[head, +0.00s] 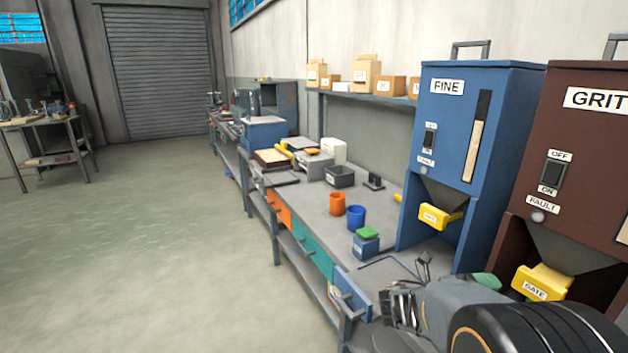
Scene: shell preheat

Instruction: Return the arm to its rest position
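My arm reaches in from the lower right corner of the head view. My gripper (401,306) is at its end, dark and small in the picture, over the near end of the workbench (318,200). The gap between its fingers is not clear, and I see nothing plainly held. A blue drawer front (352,294) with a pale label is just left of my gripper; I cannot tell whether they touch. The arm hides part of the bench's near end.
A blue FINE hopper (455,150) and a brown GRIT hopper (570,150) stand close beyond my arm. An orange cup (337,204), a blue cup (356,216) and a blue box with green top (366,245) stand on the bench. The floor (150,240) at left is clear.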

